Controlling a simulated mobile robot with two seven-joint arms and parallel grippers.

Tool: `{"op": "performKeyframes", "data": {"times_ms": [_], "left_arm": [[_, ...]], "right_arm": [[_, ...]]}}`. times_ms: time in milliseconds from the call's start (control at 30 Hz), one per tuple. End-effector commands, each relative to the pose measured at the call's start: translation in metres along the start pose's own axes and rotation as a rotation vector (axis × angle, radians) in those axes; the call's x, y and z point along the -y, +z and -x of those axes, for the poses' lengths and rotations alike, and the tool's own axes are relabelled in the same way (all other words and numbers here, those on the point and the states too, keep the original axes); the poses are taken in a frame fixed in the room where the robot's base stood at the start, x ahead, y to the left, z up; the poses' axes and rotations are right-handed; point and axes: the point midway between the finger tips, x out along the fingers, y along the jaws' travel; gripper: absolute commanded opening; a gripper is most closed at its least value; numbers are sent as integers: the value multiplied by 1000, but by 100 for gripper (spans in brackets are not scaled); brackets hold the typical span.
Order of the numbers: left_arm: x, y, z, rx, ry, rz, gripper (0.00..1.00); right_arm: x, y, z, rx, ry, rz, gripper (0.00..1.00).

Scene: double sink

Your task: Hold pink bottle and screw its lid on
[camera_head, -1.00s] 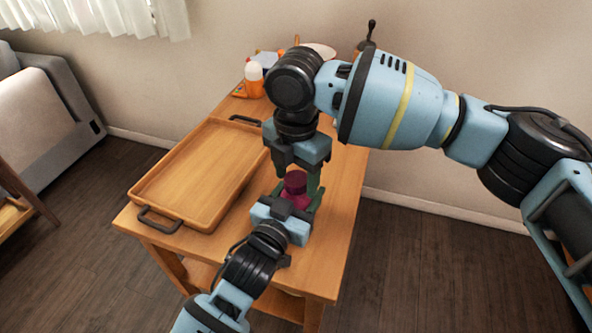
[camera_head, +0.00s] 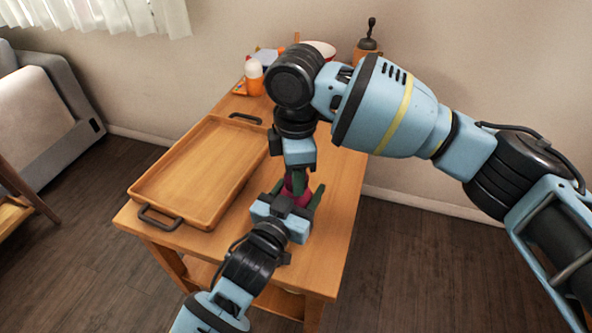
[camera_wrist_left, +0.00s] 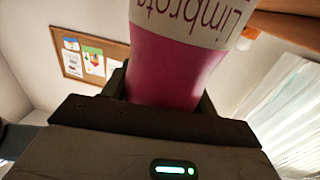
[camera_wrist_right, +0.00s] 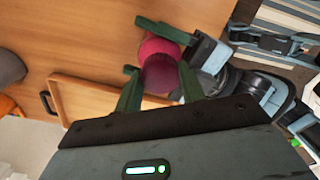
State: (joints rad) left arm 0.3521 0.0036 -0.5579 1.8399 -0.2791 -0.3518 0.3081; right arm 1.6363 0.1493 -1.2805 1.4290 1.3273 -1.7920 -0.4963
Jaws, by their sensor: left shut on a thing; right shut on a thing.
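The pink bottle (camera_head: 304,199) stands over the table, partly hidden by both grippers. My left gripper (camera_head: 294,197) is shut on its body from the near side. The left wrist view shows the bottle's pink wall and printed white label (camera_wrist_left: 180,60) close up. The dark red lid (camera_wrist_right: 160,75) is at the bottle's top; I cannot tell how tightly it sits. My right gripper (camera_head: 297,184) points down from above and is shut on the lid, with one green finger on each side in the right wrist view (camera_wrist_right: 160,88).
A wooden tray (camera_head: 143,188) with dark handles lies on the left of the wooden table (camera_head: 338,195). At the back stand an orange-and-white bottle (camera_head: 254,78), a bowl (camera_head: 320,48) and a grinder-like item (camera_head: 367,42). The table's right side is clear.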

Motion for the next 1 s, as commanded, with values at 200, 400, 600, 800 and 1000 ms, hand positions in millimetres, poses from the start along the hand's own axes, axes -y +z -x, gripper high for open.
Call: {"op": "performKeyframes", "data": {"times_ms": [200, 400, 600, 800, 1000], "left_arm": [[0, 0, 0, 1, 1, 0, 0], [0, 0, 0, 1, 1, 0, 0], [0, 0, 0, 1, 0, 0, 0], [0, 0, 0, 1, 0, 0, 0], [0, 0, 0, 1, 0, 0, 0]], "right_arm": [[0, 0, 0, 1, 2, 6, 47], [0, 0, 0, 0, 1, 8, 61], [0, 0, 1, 0, 1, 9, 61], [0, -1, 16, -2, 2, 10, 61], [0, 0, 40, 0, 2, 9, 61]]}}
